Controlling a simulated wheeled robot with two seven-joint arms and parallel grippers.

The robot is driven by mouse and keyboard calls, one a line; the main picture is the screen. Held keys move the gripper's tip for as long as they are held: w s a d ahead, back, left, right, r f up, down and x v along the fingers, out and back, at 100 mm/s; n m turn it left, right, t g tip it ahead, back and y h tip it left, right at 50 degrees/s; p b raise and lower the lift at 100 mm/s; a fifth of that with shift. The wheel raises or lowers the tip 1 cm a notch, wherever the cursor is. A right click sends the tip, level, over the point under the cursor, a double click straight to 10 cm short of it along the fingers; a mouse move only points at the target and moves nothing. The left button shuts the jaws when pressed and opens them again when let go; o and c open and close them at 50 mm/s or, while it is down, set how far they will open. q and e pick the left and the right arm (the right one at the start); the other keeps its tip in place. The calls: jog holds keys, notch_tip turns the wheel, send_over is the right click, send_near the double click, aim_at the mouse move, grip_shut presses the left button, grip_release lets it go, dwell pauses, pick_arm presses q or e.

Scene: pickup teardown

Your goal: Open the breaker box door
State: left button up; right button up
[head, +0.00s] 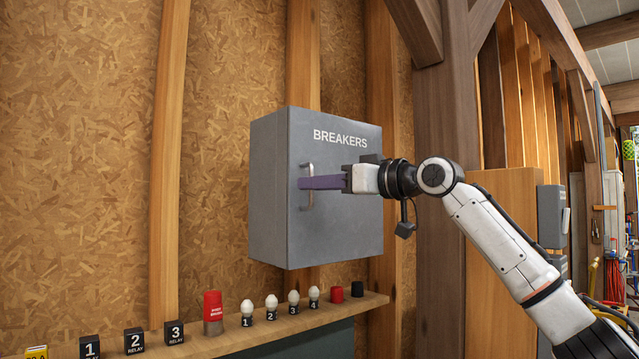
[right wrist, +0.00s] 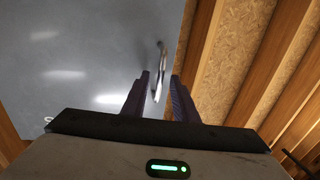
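The grey breaker box (head: 270,190) is mounted on the wall, and its front door (head: 345,235), lettered BREAKERS, looks shut. A metal bar handle (head: 307,199) stands upright near the door's left edge. My right gripper (head: 302,184) reaches in from the right with its purple fingers at the handle. In the right wrist view the fingers (right wrist: 161,78) are apart, with the handle (right wrist: 161,70) between their tips or just beyond them. I cannot tell whether they touch it. My left gripper is not in view.
Below the box a wooden shelf (head: 360,305) holds black relay blocks (head: 134,341), a red cylinder (head: 213,312), several white bulbs (head: 271,306) and small red and black caps (head: 337,294). A thick wooden post (head: 441,190) stands right of the box. The wall left of the box is clear.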

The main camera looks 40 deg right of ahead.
grip_shut()
dwell(1.3)
